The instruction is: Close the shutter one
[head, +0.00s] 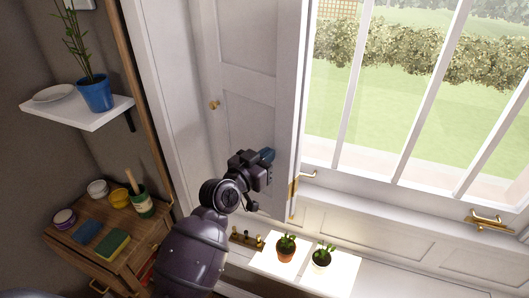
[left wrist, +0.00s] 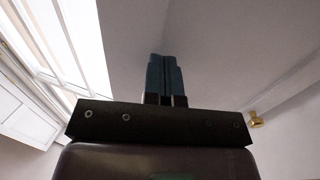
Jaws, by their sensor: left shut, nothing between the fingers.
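A white panelled shutter (head: 247,95) stands folded open at the left side of the window in the head view. It carries a small round brass knob (head: 214,105), and a brass knob also shows in the left wrist view (left wrist: 256,120). My left gripper (head: 268,155) is in front of the shutter's lower part, near its window-side edge. Its blue fingers (left wrist: 165,78) are together and empty against a pale surface. I cannot tell whether they touch the shutter. My right gripper is not in view.
The window (head: 420,100) has brass handles (head: 488,218). Potted plants (head: 286,247) stand on the sill below. A wooden cabinet (head: 110,235) with jars and a white shelf (head: 75,112) with a blue pot (head: 95,94) are at the left.

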